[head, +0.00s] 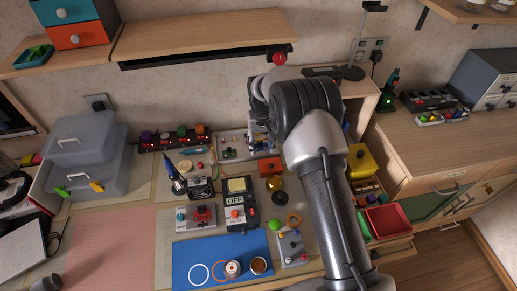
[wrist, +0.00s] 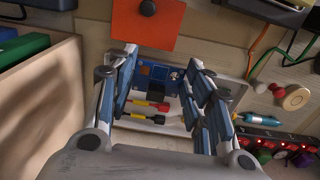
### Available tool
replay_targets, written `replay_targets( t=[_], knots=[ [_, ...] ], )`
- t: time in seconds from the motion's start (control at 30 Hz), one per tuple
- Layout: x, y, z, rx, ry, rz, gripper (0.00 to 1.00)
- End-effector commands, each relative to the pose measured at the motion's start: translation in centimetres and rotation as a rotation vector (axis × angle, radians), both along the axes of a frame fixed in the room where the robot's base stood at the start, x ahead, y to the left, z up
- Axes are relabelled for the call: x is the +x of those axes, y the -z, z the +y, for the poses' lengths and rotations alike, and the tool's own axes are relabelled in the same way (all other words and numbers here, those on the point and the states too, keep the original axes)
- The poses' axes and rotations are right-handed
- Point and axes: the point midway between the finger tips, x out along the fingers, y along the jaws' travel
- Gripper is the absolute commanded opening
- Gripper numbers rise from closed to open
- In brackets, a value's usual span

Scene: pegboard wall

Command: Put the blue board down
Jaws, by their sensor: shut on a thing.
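My gripper (wrist: 160,75) is shut on the blue board (wrist: 157,73), which sits between its two fingers in the wrist view. The board has a few small components on it. Below it is a pale tray (wrist: 150,126) with red and yellow-tipped pieces and dark parts. I cannot tell whether the board touches the tray. In the head view my gripper (head: 261,132) is over the back of the bench, at the right of the pale tray (head: 231,155). My arm partly hides this area, and the board is not clear there.
An orange box (head: 269,167) stands close in front of my gripper. A strip with red lights (head: 172,140) lies to the left. A meter marked OFF (head: 239,204) and a blue mat (head: 190,262) lie nearer. A shelf (head: 200,33) hangs above.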

Motion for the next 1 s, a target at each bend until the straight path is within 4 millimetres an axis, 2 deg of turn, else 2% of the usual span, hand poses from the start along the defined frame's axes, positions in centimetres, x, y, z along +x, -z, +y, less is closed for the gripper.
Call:
replay_targets(
  t=[0.2, 0.37, 0.5, 0.67, 0.9, 1.0],
  knots=[
    [3.3, 0.3, 0.6, 0.0, 0.0, -0.002, 0.28],
    [4.8, 0.2, 1.0, 0.0, 0.0, -0.002, 0.28],
    [4.8, 2.0, 0.9, 0.0, 0.0, 0.002, 0.28],
    [4.8, 2.8, 1.0, 0.0, 0.0, 0.001, 0.28],
    [4.8, 6.5, 0.9, 0.0, 0.0, 0.002, 0.28],
    [4.8, 7.1, 1.0, 0.0, 0.0, 0.0, 0.28]
  ],
)
